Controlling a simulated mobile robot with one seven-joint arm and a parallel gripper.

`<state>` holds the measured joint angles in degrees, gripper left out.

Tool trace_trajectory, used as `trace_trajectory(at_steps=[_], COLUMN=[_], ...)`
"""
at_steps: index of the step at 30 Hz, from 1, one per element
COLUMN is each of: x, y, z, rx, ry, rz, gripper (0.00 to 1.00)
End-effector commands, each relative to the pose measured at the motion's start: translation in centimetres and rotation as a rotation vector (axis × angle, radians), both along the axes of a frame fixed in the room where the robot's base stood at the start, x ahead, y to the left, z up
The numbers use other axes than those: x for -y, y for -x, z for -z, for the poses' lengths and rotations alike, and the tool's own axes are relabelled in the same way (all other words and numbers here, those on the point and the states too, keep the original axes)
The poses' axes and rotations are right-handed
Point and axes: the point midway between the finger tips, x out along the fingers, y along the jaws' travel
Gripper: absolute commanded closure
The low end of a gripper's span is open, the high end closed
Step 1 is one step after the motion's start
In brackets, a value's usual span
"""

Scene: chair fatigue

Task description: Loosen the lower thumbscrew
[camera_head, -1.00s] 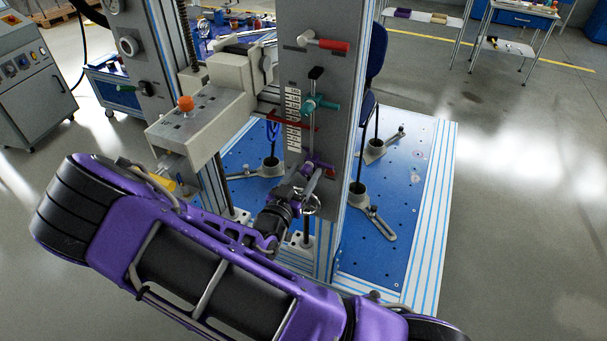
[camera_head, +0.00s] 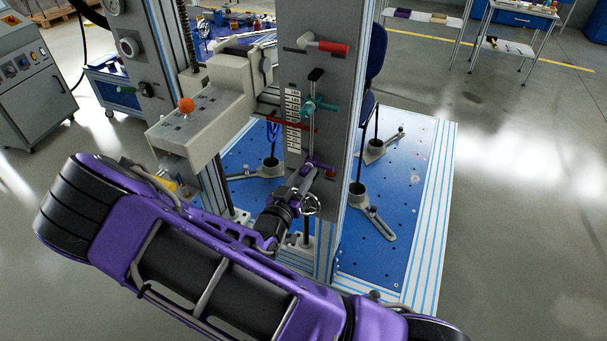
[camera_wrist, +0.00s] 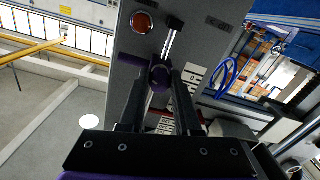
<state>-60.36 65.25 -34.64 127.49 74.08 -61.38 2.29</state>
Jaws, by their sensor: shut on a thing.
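The lower thumbscrew (camera_head: 319,164) is purple and sits at the bottom of a vertical slot in the grey upright panel. In the wrist view the purple thumbscrew (camera_wrist: 160,77) is between my fingertips. My gripper (camera_head: 306,174) is shut on it, with its fingers reaching up from the lower left in the head view; it also shows in the wrist view (camera_wrist: 160,92). The fingers partly hide the knob's sides. A teal thumbscrew (camera_head: 318,105) sits higher on the same slot, with a red pointer (camera_head: 292,121) just below it.
A red-handled lever (camera_head: 325,44) sticks out above on the panel (camera_head: 302,72). A beige box with an orange knob (camera_head: 186,104) projects to the left. A blue perforated base plate (camera_head: 385,255) lies below.

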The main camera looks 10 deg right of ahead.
Motion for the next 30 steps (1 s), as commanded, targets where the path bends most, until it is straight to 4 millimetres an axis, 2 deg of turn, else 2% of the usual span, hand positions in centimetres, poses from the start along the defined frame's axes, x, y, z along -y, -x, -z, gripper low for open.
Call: trace_trajectory(at_steps=[30], x=[0.09], y=[0.11], z=[-0.21], rx=[-0.559], ry=[0.768], rz=[-0.001], gripper=[1.0])
